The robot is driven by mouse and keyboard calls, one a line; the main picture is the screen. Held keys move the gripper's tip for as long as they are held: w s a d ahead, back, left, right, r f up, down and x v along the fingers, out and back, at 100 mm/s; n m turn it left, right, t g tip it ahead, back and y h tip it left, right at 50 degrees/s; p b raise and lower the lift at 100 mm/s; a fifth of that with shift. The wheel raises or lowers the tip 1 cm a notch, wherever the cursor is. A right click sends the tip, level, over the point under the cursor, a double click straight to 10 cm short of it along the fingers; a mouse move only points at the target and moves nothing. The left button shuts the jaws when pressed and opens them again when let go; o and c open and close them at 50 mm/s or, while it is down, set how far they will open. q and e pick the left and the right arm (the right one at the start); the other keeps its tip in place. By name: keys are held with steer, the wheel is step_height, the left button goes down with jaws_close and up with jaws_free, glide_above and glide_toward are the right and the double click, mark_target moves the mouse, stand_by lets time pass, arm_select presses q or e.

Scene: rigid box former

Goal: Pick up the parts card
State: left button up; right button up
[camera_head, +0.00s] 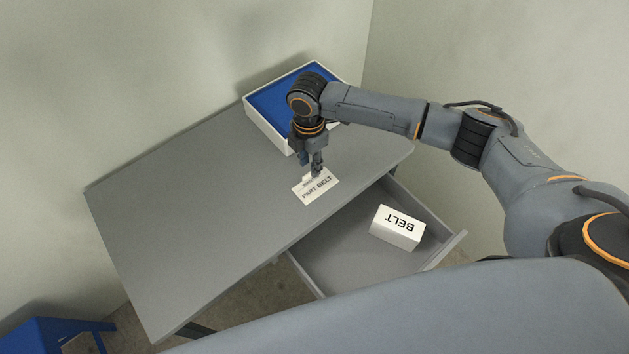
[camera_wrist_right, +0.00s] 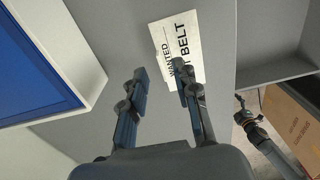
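The parts card (camera_head: 318,188) is a white card printed "PART BELT", lying flat on the grey table near its edge above the open drawer. It also shows in the right wrist view (camera_wrist_right: 191,35), where the words "WANTED" and "BELT" can be read. My right gripper (camera_head: 316,172) points down over the card's upper edge. In the right wrist view its two fingers (camera_wrist_right: 160,80) are apart with nothing held between them; the right finger overlaps the card in the picture. Whether that finger touches the card I cannot tell.
A white box with a blue inside (camera_head: 262,126) stands on the table (camera_head: 190,210) behind my right gripper. The table's left part is clear. A blue object (camera_head: 45,338) stands at lower left.

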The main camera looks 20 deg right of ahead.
mark_target(316, 183)
step_height(316, 183, down, 2)
steer(key=shift+s+f, duration=0.1)
steer(key=shift+f, duration=0.3)
jaws_close()
arm_select(q)
steer(key=shift+s+r, duration=0.1)
steer(key=shift+s, duration=0.65)
arm_select(e)
steer(key=shift+r, duration=0.15)
